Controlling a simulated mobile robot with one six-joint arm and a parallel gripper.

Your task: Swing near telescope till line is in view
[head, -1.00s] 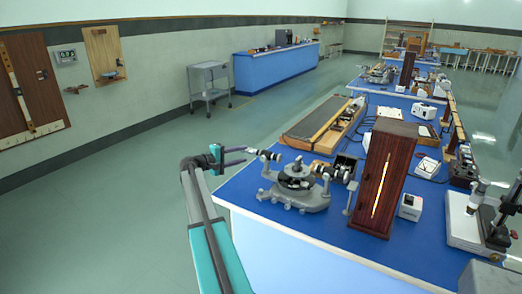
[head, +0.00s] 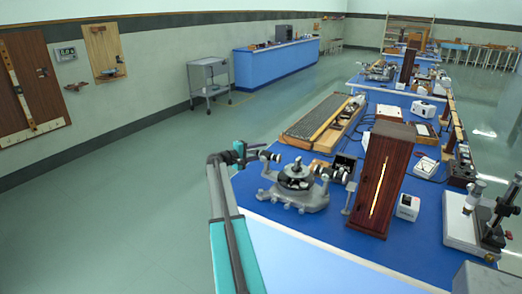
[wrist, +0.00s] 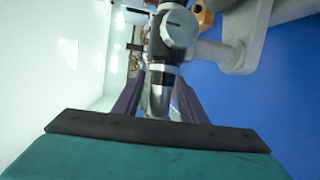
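The grey spectrometer (head: 297,182) stands at the near left of the blue bench, with a round table at its centre. Its near telescope (head: 268,156) is the dark and silver tube on the left, pointing toward my gripper (head: 246,153). In the wrist view, the silver and black telescope end (wrist: 162,88) lies between the two purple fingers of my gripper (wrist: 161,92). The fingers look apart, with narrow gaps beside the tube; contact at the tips is hard to tell. The view through the eyepiece is not shown.
A tall dark wooden box (head: 381,182) with a bright vertical slit stands right of the spectrometer. A small white box (head: 408,207) and a microscope-like stand (head: 478,220) are further right. A long wooden case (head: 322,120) lies behind. The floor left of the bench is clear.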

